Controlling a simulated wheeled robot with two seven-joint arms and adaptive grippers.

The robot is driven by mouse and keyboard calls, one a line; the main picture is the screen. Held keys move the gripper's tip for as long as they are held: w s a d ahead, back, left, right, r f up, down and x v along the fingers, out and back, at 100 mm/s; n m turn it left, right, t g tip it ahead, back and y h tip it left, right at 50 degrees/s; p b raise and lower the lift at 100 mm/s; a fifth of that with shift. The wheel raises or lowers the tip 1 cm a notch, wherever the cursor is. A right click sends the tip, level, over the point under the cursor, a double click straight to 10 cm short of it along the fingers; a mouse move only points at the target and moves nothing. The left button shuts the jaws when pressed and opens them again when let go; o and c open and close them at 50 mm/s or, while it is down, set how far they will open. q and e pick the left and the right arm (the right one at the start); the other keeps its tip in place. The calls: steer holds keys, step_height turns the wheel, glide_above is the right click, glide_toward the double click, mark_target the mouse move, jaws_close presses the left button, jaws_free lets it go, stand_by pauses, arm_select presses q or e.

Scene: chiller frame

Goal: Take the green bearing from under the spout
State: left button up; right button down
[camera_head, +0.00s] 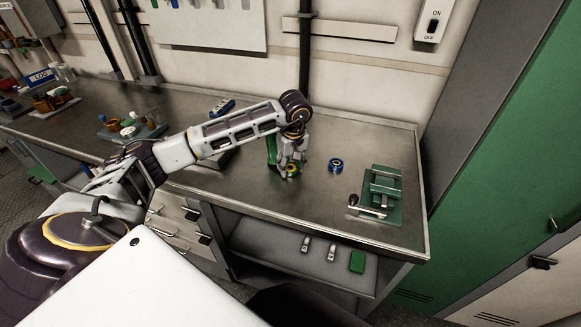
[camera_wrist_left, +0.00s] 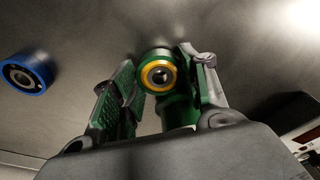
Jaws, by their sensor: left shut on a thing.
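The green bearing (camera_head: 293,171), with a yellow ring and a dark bore, is at my left gripper (camera_head: 288,162) over the middle of the bench. In the left wrist view the bearing (camera_wrist_left: 158,73) shows between the two fingers of the left gripper (camera_wrist_left: 165,85), which is shut on it. A green upright part (camera_head: 271,150), which looks like the spout's stand, is just left of the gripper and partly hidden by it. I cannot tell whether the bearing touches the bench. My right gripper is not in view.
A blue bearing (camera_head: 336,164) lies on the metal bench (camera_head: 250,195) right of the gripper; it also shows in the left wrist view (camera_wrist_left: 26,73). A green fixture with a handle (camera_head: 381,194) stands further right. The bench front between is clear. A lower shelf holds small parts.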

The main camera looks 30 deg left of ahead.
mark_target(291, 168)
arm_select(q)
step_height(291, 168, up, 8)
steer(key=shift+r, duration=0.75)
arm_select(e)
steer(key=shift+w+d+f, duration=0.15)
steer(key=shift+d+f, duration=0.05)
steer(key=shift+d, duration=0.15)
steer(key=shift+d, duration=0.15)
